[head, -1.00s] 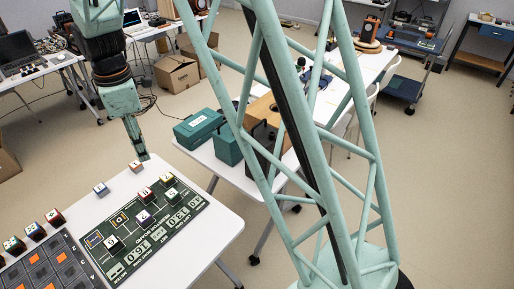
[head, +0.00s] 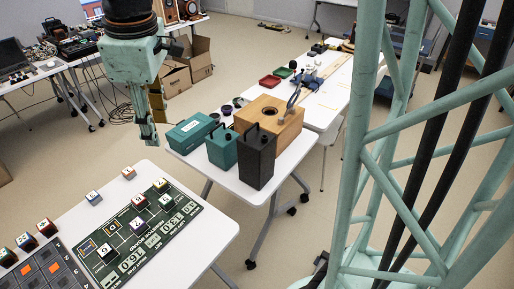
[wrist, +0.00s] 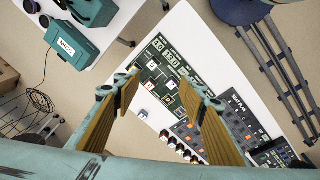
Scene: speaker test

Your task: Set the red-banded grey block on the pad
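A small grey block with a reddish band (head: 128,173) sits on the white table, near its far edge. I cannot make it out in the wrist view, where a finger may hide it. My gripper (head: 149,140) hangs above and beyond that edge, up and right of the block and apart from it. In the wrist view its two fingers (wrist: 160,105) are spread wide with nothing between them. The dark green board (head: 150,228) has outlined squares, including a yellow one (head: 113,227) and a bluish one (head: 89,246); I cannot tell which is the pad.
A grey-blue block (head: 93,197) sits left of the board. Several coloured blocks stand on the board, and dark blocks (head: 46,227) line the left. A dark tray (head: 52,268) has orange squares. A second table (head: 225,178) holds teal boxes and a black case (head: 256,155).

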